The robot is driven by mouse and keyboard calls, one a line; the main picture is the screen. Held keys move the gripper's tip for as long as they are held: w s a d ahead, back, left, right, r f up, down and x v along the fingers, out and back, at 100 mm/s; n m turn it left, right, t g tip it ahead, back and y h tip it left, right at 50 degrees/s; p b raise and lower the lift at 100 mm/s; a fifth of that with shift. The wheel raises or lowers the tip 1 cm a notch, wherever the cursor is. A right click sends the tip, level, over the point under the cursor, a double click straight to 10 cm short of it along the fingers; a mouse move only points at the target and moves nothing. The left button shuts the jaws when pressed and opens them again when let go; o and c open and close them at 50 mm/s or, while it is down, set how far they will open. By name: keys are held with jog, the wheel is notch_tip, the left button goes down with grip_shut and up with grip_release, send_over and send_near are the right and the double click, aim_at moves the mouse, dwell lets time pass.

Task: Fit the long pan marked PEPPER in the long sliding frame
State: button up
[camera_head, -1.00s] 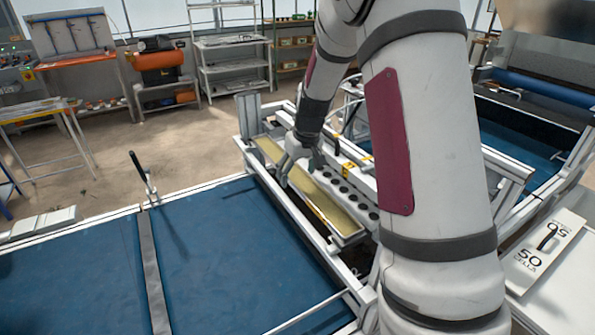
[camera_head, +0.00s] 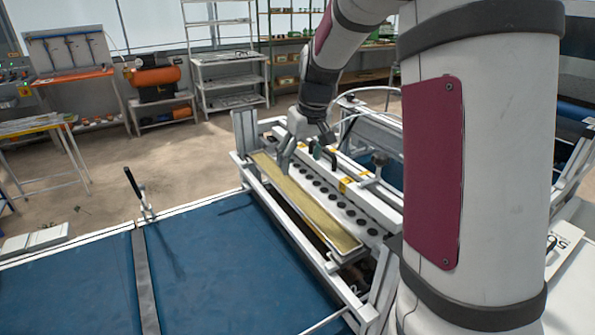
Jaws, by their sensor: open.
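A long narrow pan with a tan-yellow inside (camera_head: 318,215) lies lengthwise in the long frame (camera_head: 288,222) beside the blue belt. I cannot read any PEPPER marking on it. A pale bar with a row of dark round holes (camera_head: 322,190) runs along its right side. My gripper (camera_head: 305,158) is over the far part of the pan and the bar, fingers spread and pointing down. It is open and holds nothing that I can see. Whether the pan is fully seated in the frame is too small to tell.
Blue belts (camera_head: 230,265) fill the front left, with an upright black-handled lever (camera_head: 135,185) at their far edge. Metal posts and rails (camera_head: 247,135) stand around the frame. Shelves and a bench with an orange compressor (camera_head: 155,77) stand at the back.

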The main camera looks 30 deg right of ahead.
jog(key=s+a+r, duration=0.6)
jog(key=s+a, duration=0.4)
jog(key=s, duration=0.7)
jog(key=s+a+r+t, duration=0.1)
jog(key=s+a, duration=0.4)
jog(key=s, duration=0.6)
jog(key=shift+a+t, duration=0.2)
jog(key=shift+t, duration=0.1)
